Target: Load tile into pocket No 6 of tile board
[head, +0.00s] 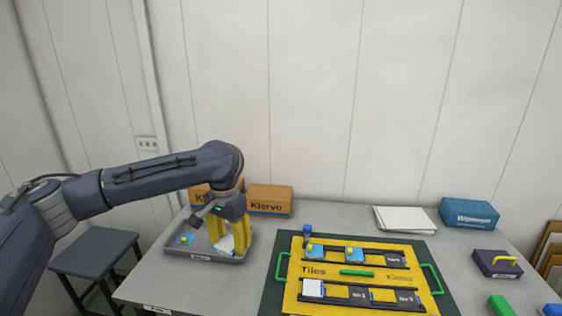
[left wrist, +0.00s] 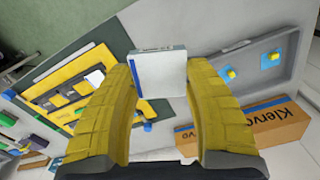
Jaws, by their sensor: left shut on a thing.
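My left gripper (head: 232,247) is over the grey tray (head: 178,252) at the left of the table. In the left wrist view its yellow fingers (left wrist: 158,80) are shut on a white tile (left wrist: 160,72) with a blue strip along one side. In the head view this tile (head: 225,243) shows only partly between the fingers. The yellow tile board (head: 345,281) lies to the right on a dark green mat. Blue tiles with yellow knobs sit in its back row (head: 355,254), and a white tile (head: 312,289) in its front row. The pocket labels are too small to read surely. My right gripper is not seen.
Another blue tile with a yellow knob (head: 186,239) lies in the tray. Cardboard boxes (head: 270,198) stand behind it. Green handles flank the board.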

